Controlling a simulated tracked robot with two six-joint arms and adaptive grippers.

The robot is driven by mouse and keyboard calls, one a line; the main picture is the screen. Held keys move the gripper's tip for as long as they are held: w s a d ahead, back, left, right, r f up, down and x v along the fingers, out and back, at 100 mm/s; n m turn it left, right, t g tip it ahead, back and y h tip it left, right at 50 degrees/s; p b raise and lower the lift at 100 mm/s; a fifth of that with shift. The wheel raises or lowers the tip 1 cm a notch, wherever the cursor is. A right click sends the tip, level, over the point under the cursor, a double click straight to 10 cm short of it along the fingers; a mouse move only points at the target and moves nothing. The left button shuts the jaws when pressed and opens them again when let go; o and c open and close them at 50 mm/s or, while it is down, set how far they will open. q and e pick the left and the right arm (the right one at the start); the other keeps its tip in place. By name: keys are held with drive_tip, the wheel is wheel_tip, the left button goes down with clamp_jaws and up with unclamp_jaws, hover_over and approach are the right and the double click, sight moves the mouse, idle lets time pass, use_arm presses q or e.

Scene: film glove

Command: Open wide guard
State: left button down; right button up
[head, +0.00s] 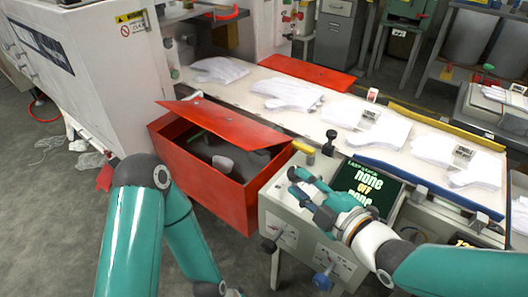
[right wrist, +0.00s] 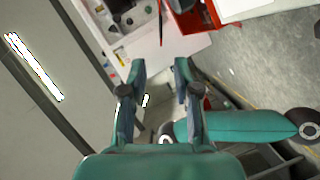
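A wide red box-shaped guard (head: 190,165) stands beside the conveyor in the head view. Its red top flap (head: 228,122) is tilted up a little, and dark parts show through the gap. A second flat red cover (head: 308,72) lies across the far side of the conveyor. I cannot tell for sure which one is the wide guard. My right gripper (head: 303,190) is above the control box, right of the red box and apart from it. In the right wrist view its fingers (right wrist: 160,68) are apart with nothing held. My left arm reaches down at lower left; its fingers are out of view.
White gloves (head: 288,94) lie along the conveyor. The control box (head: 310,240) with knobs and a lit screen (head: 365,185) stands under my right gripper. A white cabinet (head: 90,70) is at left. Grey floor (head: 60,220) is open at lower left.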

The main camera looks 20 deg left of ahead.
sight(262, 151)
drive_tip(key=p+x, duration=0.1)
drive_tip(key=x, duration=1.4)
drive_tip(key=shift+w+a+p, duration=0.3)
clamp_jaws()
